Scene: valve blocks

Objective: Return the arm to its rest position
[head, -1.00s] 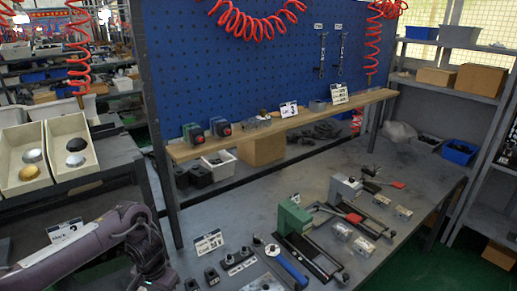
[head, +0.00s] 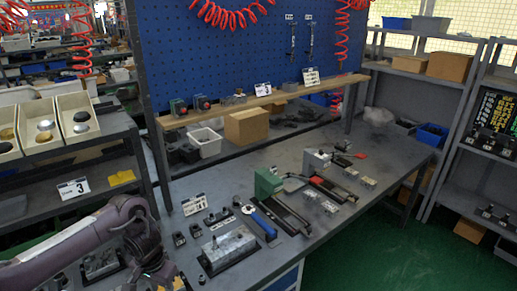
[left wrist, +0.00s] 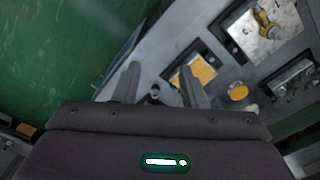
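My left arm (head: 85,240) comes in from the left in the head view and bends down over the near left part of the bench. Its gripper is not clear there. In the left wrist view my left gripper (left wrist: 159,82) has its two fingers apart with nothing held between them. Below it a silver valve block with a brass fitting (left wrist: 264,25) sits on the bench. Another block with a yellow part (left wrist: 195,72) lies beyond the right finger. In the head view a silver block on a dark plate (head: 228,247) lies right of the arm. My right gripper is not in view.
The grey bench (head: 325,240) holds a blue-handled tool (head: 262,222) and a green vise-like device (head: 268,184). A shelf unit with bins (head: 82,117) stands at the left. A wooden shelf (head: 270,98) runs above the bench. Green floor is open at the right.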

